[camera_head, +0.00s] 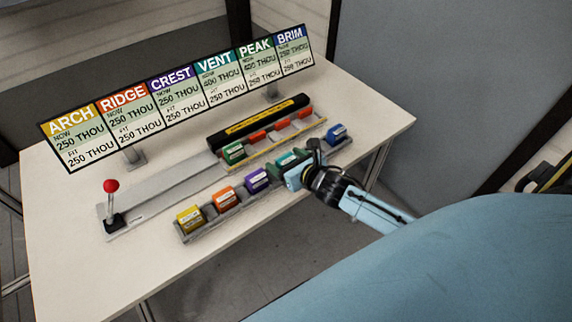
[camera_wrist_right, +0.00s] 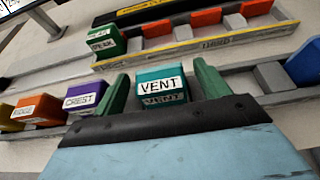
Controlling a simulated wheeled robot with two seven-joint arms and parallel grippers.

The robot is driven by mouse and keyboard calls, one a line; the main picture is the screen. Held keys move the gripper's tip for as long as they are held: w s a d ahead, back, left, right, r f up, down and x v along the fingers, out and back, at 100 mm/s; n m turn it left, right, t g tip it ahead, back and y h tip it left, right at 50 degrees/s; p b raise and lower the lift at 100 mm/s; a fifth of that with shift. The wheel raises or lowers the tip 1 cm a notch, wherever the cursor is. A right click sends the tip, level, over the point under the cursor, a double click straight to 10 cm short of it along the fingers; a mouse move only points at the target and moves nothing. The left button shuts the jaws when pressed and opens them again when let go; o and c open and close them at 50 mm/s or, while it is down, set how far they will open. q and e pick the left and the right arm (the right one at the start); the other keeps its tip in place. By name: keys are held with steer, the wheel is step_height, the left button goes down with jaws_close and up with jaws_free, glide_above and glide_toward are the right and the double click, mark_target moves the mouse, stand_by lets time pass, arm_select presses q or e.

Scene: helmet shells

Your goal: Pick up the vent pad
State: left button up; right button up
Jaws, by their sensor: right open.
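The teal vent pad (camera_head: 286,158) sits in the front rack between the purple crest pad and the blue pad. In the right wrist view the vent pad (camera_wrist_right: 162,87) faces me with its VENT label readable. My right gripper (camera_head: 287,170) is over the rack at this pad. In the right wrist view its green fingers (camera_wrist_right: 161,72) are open, one to each side of the pad. I cannot tell whether either finger touches it. In the head view the gripper hides part of the pad. My left gripper is not in view.
The front rack (camera_head: 208,229) also holds yellow, orange, purple (camera_head: 256,179) and blue (camera_head: 337,133) pads. Behind it a yellow-edged rail holds the green peak pad (camera_head: 233,153) and several red blocks. A red-knobbed lever (camera_head: 112,187) and a sign board (camera_head: 180,97) stand on the white table.

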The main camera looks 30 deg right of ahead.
steer(key=c, duration=1.1)
steer(key=shift+o, duration=0.2)
